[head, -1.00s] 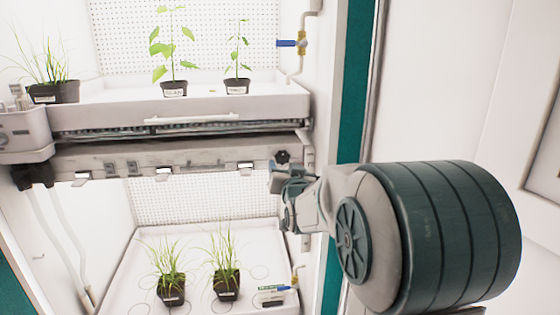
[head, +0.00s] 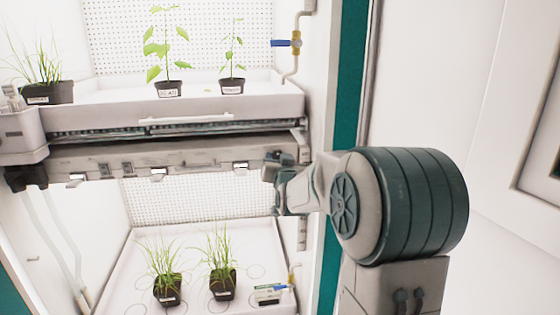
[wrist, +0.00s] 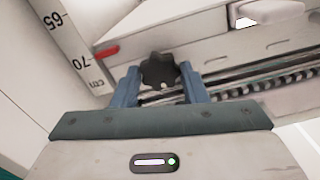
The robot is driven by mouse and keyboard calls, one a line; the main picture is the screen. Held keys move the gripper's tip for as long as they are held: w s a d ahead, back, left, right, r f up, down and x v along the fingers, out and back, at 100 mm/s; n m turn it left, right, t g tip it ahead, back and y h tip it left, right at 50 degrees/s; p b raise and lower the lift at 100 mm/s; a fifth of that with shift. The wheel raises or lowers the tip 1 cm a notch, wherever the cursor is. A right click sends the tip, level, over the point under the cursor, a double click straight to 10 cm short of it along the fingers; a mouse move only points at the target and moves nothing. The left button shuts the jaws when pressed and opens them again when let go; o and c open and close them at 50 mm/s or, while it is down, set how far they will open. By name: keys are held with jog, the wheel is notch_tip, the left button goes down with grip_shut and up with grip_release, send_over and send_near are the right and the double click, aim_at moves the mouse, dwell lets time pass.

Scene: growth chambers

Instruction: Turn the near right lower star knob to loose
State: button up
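The black star knob (wrist: 158,71) is on the underside of the upper shelf at its near right end. In the wrist view it sits between the tips of my gripper's two blue fingers (wrist: 159,76). The fingers are apart on either side of it, with thin gaps showing; I cannot tell whether either touches it. In the head view my gripper (head: 272,168) is up at the right end of the shelf's lower beam (head: 205,158) and mostly hides the knob.
A ruled scale (wrist: 70,40) and a red marker (wrist: 107,52) are left of the knob in the wrist view. Potted plants stand on the upper tray (head: 215,108) and the lower tray (head: 130,285). A blue-handled valve (head: 285,43) is above right. The teal door post (head: 347,100) is close to my arm.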

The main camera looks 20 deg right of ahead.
jog(key=shift+b, duration=0.5)
jog(key=n+b, duration=1.7)
jog(key=b, duration=0.2)
jog(key=shift+n, duration=0.4)
jog(key=o, duration=1)
jog(key=shift+c, duration=0.2)
